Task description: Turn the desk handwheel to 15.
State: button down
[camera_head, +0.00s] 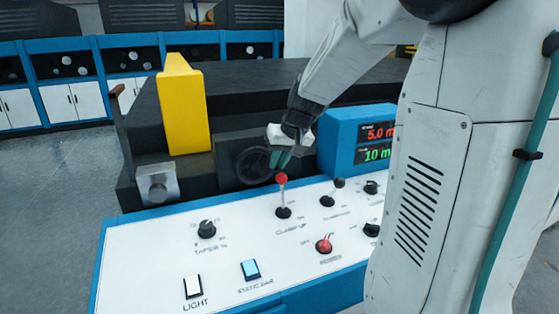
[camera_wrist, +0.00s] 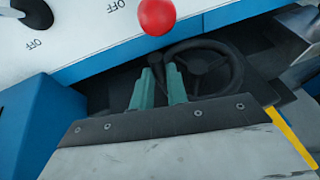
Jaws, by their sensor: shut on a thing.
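The dark handwheel (camera_head: 248,167) stands upright on the dark front of the desk, behind the white control panel. In the wrist view the handwheel (camera_wrist: 233,72) shows its rim, hub and spokes. My gripper (camera_head: 281,160), with green fingers, is at the right side of the wheel. In the wrist view my gripper (camera_wrist: 164,72) has its two fingers on the near part of the rim, shut on it. The fingers hide a piece of the rim. A blue display box (camera_head: 343,135) shows a red "5.0 m" and a green "10 m", both partly cut off by my arm.
A red-knobbed lever (camera_head: 282,180) rises close below my gripper; its red ball (camera_wrist: 157,15) shows in the wrist view. A black-knobbed lever (camera_head: 338,184) stands to its right.

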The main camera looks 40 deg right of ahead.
jog(key=shift+d+f, duration=0.1)
jog(key=shift+s+d+f+m+t+y, duration=0.15)
jog(key=shift+f+y, duration=0.1)
jog(key=shift+y, duration=0.25)
jog(key=shift+w+d+f+m+t+y, duration=0.15)
jog(key=shift+f+y, duration=0.1)
jog(key=shift+y, duration=0.25)
notch_tip(320, 180, down, 2)
jog(key=t+y, duration=0.1)
jog(key=y, duration=0.2)
jog(key=shift+s+m, duration=0.1)
jog(key=shift+m, duration=0.3)
jog(key=shift+a+f+m+t+y, duration=0.25)
jog(key=shift+f+t+y, duration=0.4)
jog(key=shift+y, duration=0.45)
jog(key=shift+a+f+m+t+y, duration=0.25)
jog(key=shift+f+t+y, duration=0.15)
jog(key=shift+y, duration=0.35)
jog(key=shift+a+f+m+t+y, duration=0.25)
jog(key=shift+f+y, duration=0.2)
jog(key=shift+y, duration=0.3)
jog(key=c, duration=1.4)
grip_release()
jog(key=shift+d, duration=0.1)
